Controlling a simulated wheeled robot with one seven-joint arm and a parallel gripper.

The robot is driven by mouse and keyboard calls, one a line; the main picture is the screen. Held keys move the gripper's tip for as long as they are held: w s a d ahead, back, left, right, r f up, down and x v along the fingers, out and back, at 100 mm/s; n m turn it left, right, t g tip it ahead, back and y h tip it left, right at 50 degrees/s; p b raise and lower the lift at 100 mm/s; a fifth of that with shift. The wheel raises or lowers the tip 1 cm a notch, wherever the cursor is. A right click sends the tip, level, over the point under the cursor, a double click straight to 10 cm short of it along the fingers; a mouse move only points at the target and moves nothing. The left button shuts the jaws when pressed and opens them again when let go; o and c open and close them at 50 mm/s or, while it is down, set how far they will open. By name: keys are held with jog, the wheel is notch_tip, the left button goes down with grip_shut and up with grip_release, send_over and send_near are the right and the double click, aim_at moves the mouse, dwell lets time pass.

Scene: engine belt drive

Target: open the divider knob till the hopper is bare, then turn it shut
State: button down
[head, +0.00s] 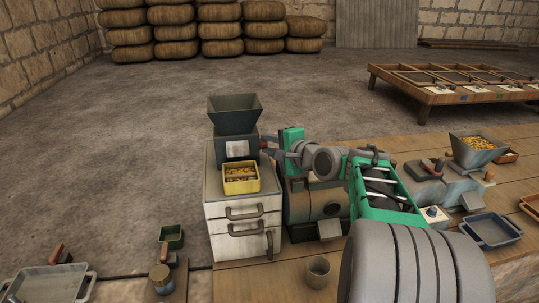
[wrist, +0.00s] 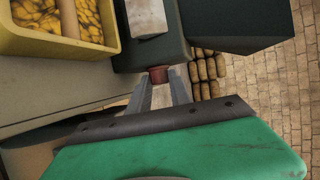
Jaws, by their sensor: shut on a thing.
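The dark hopper (head: 234,115) stands on a dark divider body (head: 227,150) with a pale label, on top of a white drawer cabinet (head: 243,222). No contents show over the hopper's rim, and its bottom is hidden. The reddish-brown divider knob (wrist: 158,76) sticks out from the body's side. My gripper (wrist: 160,88) is shut on this knob, with one finger on each side. In the head view my gripper (head: 268,145) reaches the body from the right. A yellow bin (head: 241,191) in front of the body holds brown and yellow pieces in two compartments (wrist: 88,22).
Another hopper (head: 478,154) with yellow grains and a blue tray (head: 491,231) are at the right. A small green box (head: 171,237) is at the left.

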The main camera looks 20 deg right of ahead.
jog(key=shift+f, duration=0.1)
dwell(0.3)
jog(key=c, duration=1.2)
grip_release()
jog(key=shift+s, duration=0.1)
jog(key=v, duration=0.7)
jog(key=shift+s+d+b, duration=0.1)
jog(key=shift+s+b, duration=0.25)
jog(key=shift+s, duration=0.05)
